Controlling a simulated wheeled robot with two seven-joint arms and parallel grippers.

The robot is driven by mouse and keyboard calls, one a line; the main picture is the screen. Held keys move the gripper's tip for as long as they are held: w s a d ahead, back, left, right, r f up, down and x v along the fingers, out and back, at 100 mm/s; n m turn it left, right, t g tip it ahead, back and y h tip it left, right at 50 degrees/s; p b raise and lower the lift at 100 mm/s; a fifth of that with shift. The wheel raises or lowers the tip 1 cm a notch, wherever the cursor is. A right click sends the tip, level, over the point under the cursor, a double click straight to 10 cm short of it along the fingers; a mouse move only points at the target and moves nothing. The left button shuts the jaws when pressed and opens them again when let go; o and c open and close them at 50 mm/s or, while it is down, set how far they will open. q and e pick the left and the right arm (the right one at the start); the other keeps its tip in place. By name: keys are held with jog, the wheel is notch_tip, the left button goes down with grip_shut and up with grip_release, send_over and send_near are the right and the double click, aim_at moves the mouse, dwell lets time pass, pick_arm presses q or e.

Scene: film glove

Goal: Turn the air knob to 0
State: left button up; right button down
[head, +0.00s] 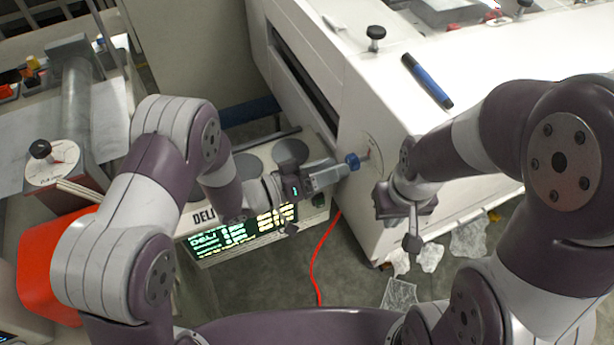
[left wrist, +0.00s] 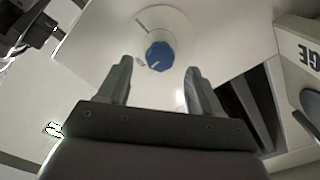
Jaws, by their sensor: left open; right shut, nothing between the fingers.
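The air knob (head: 353,161) is a small blue knob on the side face of the white machine, in front of a round pale dial plate. In the left wrist view the blue knob (left wrist: 159,56) sits just beyond and between the open fingers, with the dial plate (left wrist: 176,22) around it. My left gripper (head: 338,171) is open, its fingertips close to the knob; contact is not clear. The dial's markings are too small to read. My right gripper (head: 412,243) is shut and empty, right of the knob beside the machine's side.
The white machine (head: 366,97) carries a blue marker (head: 427,81) and a black knob (head: 376,33) on top. A device with a lit green display (head: 238,232) stands below my left arm. A red cable (head: 318,262) and crumpled clear film (head: 399,293) lie on the floor. An orange bin (head: 42,262) is at left.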

pick_arm(q)
jog(key=v, duration=0.7)
jog(key=shift+b, duration=0.4)
jog(key=shift+a, duration=0.1)
